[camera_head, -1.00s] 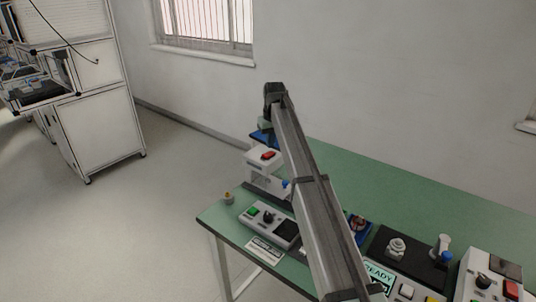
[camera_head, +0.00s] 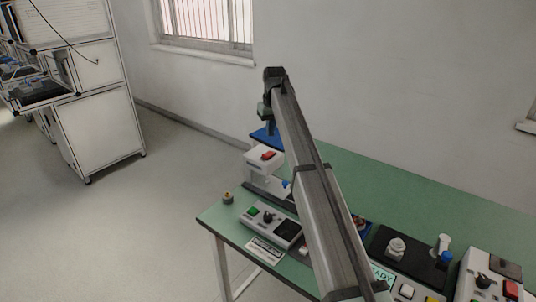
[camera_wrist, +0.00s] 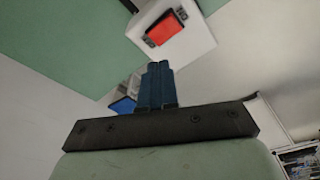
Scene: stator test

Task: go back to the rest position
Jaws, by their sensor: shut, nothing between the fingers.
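My gripper (camera_head: 270,129) is above the far left end of the green table (camera_head: 410,185), at the end of my raised arm. In the wrist view its two blue fingers (camera_wrist: 158,84) are pressed together with nothing between them. A white device with a red switch (camera_head: 263,158) stands below the gripper in the head view. It also shows beyond the fingertips in the wrist view (camera_wrist: 196,42). The gripper is apart from it.
A control box with a green button (camera_head: 254,211) and a small yellow-topped part (camera_head: 228,198) are near the table's left edge. A black fixture plate (camera_head: 398,262) and a white box with a knob (camera_head: 478,272) stand front right. My arm hides part of the table.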

